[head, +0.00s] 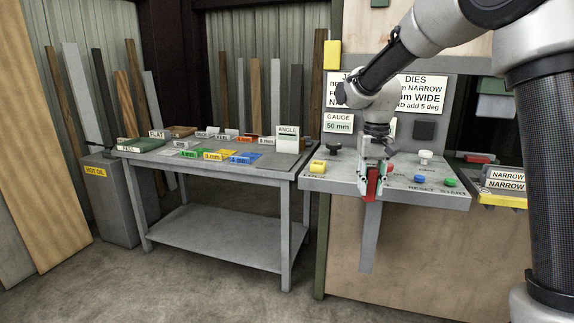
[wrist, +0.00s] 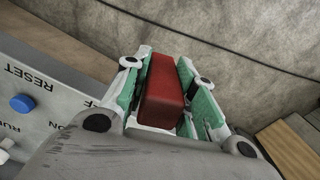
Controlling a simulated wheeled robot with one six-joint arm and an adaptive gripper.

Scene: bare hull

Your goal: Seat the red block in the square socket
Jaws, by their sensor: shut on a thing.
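The red block (head: 371,187) is held in my gripper (head: 374,172), in front of the grey control shelf (head: 325,182). In the wrist view, the same red block (wrist: 163,85) lies lengthwise between the green-lined fingers of my gripper (wrist: 160,72), which is shut on it. Bare concrete floor lies beyond the block in that view, and the shelf's lettered panel is at the left. I cannot make out a square socket in either view.
The shelf carries a blue button (head: 419,179), a green button (head: 449,182), a yellow button (head: 318,166) and a black knob (head: 333,148). A grey workbench (head: 270,175) with labelled blocks and plates stands to the left. Concrete floor (head: 180,285) in front is clear.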

